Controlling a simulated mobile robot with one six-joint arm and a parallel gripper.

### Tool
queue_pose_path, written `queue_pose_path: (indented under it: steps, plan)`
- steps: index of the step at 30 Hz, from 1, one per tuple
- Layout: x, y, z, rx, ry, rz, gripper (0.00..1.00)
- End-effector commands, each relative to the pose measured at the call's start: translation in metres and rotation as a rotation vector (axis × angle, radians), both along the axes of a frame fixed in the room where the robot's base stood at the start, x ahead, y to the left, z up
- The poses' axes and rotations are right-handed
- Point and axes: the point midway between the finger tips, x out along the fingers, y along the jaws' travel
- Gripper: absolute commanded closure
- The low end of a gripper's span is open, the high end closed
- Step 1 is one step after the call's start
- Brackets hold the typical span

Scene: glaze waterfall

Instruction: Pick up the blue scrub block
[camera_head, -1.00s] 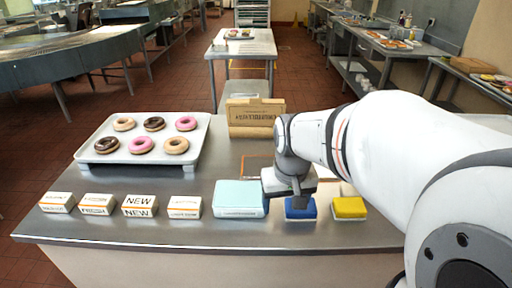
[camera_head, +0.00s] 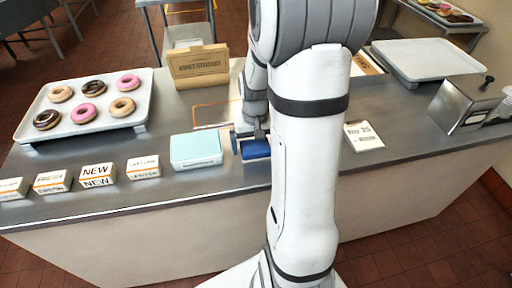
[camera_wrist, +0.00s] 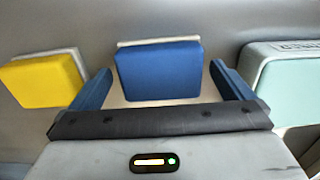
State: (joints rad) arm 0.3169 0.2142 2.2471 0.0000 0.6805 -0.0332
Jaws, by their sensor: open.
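The blue scrub block (camera_wrist: 158,72) lies on the steel counter, its blue top facing the wrist camera and a thin white layer along its far edge. In the head view the blue block (camera_head: 257,149) is partly hidden by my arm. My gripper (camera_wrist: 160,88) is open, with one blue finger on each side of the block and a gap on both sides. The fingers reach alongside the block's near part. In the head view my gripper (camera_head: 250,146) is over the block, and contact cannot be told.
A yellow block (camera_wrist: 44,80) is left of my gripper in the wrist view, close to the finger. A pale teal box (camera_wrist: 284,82) is close on the right. In the head view, a donut tray (camera_head: 138,118), small label boxes (camera_head: 97,175) and a metal dispenser (camera_head: 462,106) stand on the counter.

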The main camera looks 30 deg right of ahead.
Motion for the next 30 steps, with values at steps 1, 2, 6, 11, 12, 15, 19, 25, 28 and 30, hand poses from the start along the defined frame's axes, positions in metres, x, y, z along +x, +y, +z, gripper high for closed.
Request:
queue_pose_path:
  steps: [1,2,6,11,12,15,19,25,28,30]
  plan:
    - [-0.0008,0.0002,-0.0050,0.001,0.004,0.000,0.00]
    - [-0.0006,0.0003,-0.0067,0.001,0.003,0.000,0.00]
    - [0.0000,0.0002,-0.0089,0.000,-0.001,0.001,0.00]
    - [0.0000,0.0004,-0.0087,0.000,-0.001,0.001,0.03]
    - [0.0000,0.0004,-0.0087,0.000,-0.001,0.001,0.07]
    - [0.0001,0.0006,-0.0086,0.000,-0.001,0.002,0.15]
    - [0.0001,0.0007,-0.0085,0.000,-0.001,0.002,0.25]
    - [0.0001,0.0008,-0.0084,0.000,0.000,0.002,0.41]
    - [0.0002,0.0009,-0.0083,0.000,-0.001,0.003,0.42]
    - [0.0002,0.0010,-0.0083,0.000,-0.001,0.003,0.42]
